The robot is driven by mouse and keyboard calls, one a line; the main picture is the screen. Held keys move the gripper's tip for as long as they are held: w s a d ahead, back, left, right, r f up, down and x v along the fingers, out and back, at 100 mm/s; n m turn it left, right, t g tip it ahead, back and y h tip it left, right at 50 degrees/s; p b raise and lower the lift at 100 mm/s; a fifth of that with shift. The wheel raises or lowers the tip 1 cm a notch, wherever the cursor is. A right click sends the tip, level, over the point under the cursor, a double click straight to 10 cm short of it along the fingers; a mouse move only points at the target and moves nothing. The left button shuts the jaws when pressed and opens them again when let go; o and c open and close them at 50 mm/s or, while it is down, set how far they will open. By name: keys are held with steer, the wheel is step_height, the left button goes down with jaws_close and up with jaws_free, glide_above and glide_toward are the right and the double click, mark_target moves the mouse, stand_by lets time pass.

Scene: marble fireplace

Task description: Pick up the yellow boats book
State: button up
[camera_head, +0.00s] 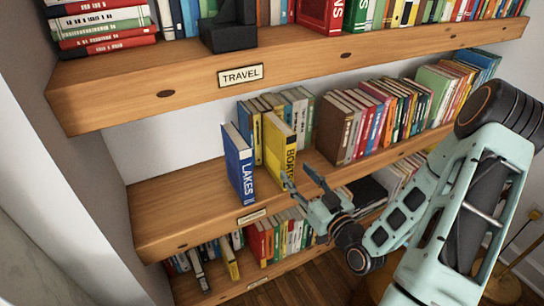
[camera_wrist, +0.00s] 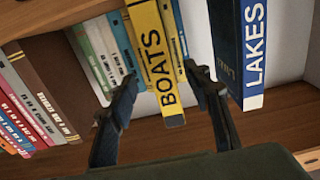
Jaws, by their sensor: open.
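The yellow boats book (camera_head: 279,152) stands upright on the middle shelf, its spine facing out and sticking out ahead of the books behind it. In the wrist view the yellow boats book (camera_wrist: 156,62) sits between my two fingers, which are on either side of its lower spine. My gripper (camera_head: 298,178) is open in front of the book's spine; in the wrist view my gripper (camera_wrist: 160,82) shows both fingers spread. I cannot tell whether either finger touches the book.
The blue LAKES book (camera_head: 238,163) stands to the left, also the LAKES book (camera_wrist: 237,50) close to one finger in the wrist view. A brown book (camera_head: 333,130) and several others stand to the right. The TRAVEL shelf (camera_head: 190,88) overhangs above. Bare middle shelf (camera_head: 175,208) lies at left.

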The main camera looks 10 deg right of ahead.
mark_target(280, 153)
steer(key=x, duration=1)
steer(key=shift+w+a+f+b, duration=0.1)
steer(key=shift+w+f+b, duration=0.05)
steer(key=shift+w+b, duration=0.25)
steer(key=shift+c, duration=0.5)
jaws_close()
